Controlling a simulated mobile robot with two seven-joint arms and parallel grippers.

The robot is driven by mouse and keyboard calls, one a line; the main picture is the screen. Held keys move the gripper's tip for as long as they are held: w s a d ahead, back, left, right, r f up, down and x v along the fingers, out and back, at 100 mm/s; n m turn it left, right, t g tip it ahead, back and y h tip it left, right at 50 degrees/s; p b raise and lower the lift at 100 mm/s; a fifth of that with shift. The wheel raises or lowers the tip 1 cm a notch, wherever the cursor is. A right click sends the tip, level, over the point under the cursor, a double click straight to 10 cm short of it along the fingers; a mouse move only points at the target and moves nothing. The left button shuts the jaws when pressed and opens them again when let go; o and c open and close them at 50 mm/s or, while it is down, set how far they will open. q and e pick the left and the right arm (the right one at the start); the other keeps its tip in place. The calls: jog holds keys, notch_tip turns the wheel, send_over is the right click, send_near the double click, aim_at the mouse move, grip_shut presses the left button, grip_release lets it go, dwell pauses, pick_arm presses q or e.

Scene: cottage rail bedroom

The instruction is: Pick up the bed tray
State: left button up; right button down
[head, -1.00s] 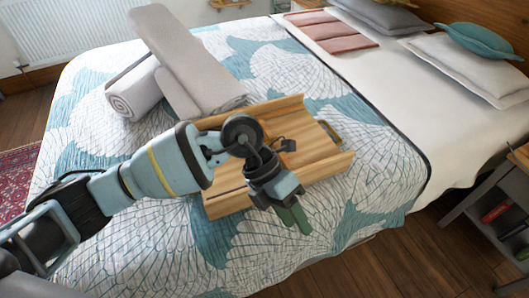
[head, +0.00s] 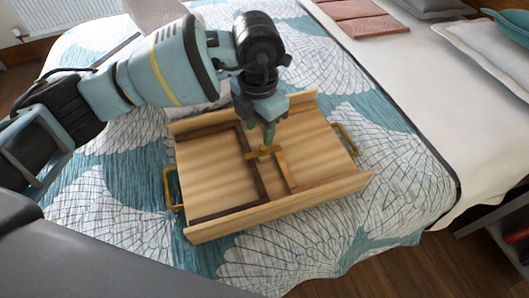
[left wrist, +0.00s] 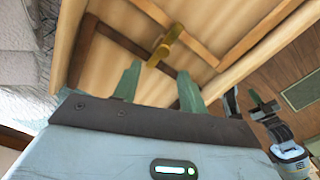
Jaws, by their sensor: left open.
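The bed tray (head: 212,176) is a pale wooden tray lying on the bed, with raised long sides, dark inner strips and a brass handle at the left (head: 172,188) and right (head: 345,139) ends. A brass crosspiece (head: 264,152) sits near its middle, also seen in the left wrist view (left wrist: 166,47). My left gripper (head: 264,138) is over the tray's middle, pointing down just above the brass piece. Its green fingers (left wrist: 160,88) are apart with nothing between them; whether they touch the tray is unclear.
The bed's teal-and-white leaf quilt (head: 400,185) surrounds the tray. Pink folded cloths (head: 365,22) and pillows are at the far right. A grey nightstand (head: 500,235) stands at the right edge. The quilt right of the tray is clear.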

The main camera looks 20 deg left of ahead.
aim_at(263, 147)
pick_arm(q)
jog(key=shift+w+d+f, duration=0.15)
jog(key=shift+d+f, duration=0.05)
jog(key=shift+f, duration=1.7)
jog(key=shift+w+d+f, duration=0.1)
jog(key=shift+d+f, duration=0.05)
jog(key=shift+f, duration=1.75)
jog(key=shift+c, duration=0.4)
grip_shut()
jog(key=shift+r, duration=0.15)
